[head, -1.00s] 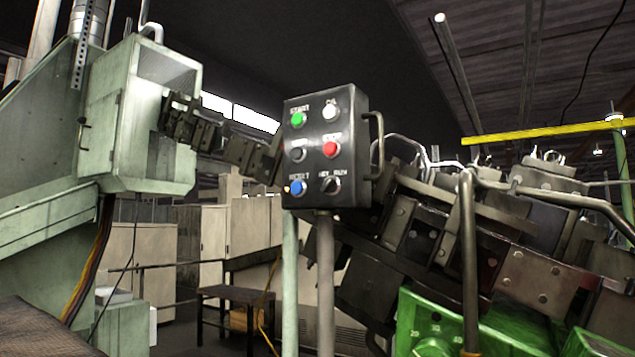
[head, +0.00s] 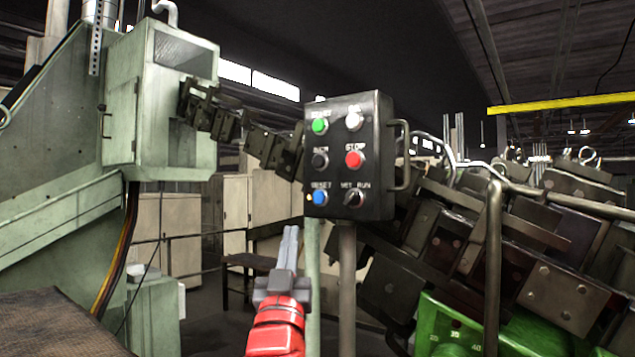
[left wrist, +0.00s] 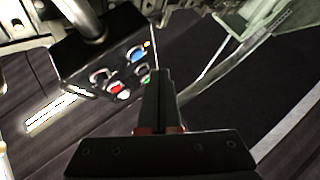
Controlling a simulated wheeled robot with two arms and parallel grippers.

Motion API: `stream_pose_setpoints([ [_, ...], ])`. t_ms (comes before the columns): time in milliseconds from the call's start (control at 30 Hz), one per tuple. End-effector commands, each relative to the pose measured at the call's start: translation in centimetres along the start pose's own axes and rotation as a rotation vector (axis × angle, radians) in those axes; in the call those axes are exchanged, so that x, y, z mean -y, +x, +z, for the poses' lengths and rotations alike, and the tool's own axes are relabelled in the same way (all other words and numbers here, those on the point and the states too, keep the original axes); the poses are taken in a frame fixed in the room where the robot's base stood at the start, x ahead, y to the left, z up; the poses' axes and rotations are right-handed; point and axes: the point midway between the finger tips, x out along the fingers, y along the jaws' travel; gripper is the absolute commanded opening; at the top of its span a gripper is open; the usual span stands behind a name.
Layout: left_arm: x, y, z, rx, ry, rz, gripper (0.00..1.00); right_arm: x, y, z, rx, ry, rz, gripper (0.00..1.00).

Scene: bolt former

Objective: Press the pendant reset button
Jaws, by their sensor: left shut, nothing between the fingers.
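The blue reset button (head: 320,197) sits at the lower left of the dark pendant box (head: 384,150), under a RESET label. Green start, white, black, and red stop buttons and a black selector knob share the panel. My left gripper (head: 291,232) is shut and empty, below and a little left of the blue button, apart from it in the picture. In the left wrist view the closed fingers (left wrist: 160,75) point toward the pendant (left wrist: 75,55), and the blue button (left wrist: 137,54) shows to their upper left. My right gripper is not in view.
The pendant stands on a post (head: 347,285), with a side handle (head: 404,155) at right. Dark machine blocks and a green machine base (head: 470,325) fill the right. A pale green machine cabinet (head: 165,100) stands at left.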

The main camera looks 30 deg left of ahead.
Motion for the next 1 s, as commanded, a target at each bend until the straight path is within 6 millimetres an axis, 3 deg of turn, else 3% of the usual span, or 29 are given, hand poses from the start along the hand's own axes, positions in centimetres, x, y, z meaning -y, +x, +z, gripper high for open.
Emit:
stream_pose_setpoints([
  [33,0.8,0.9,-2.5,0.010,-0.002,-0.002,0.00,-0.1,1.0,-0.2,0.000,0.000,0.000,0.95],
  [100,1.5,1.3,-4.0,0.042,-0.006,0.004,0.00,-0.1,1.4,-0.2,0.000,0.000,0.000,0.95],
  [300,2.3,1.6,-6.3,0.097,-0.009,0.022,0.00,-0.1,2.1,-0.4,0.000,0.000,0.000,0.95],
  [767,2.3,1.6,-6.5,0.109,-0.009,0.026,0.00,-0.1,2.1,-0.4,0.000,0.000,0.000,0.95],
  [1000,1.3,3.0,-5.3,0.113,-0.010,0.027,0.00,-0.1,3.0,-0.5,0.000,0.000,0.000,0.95],
])
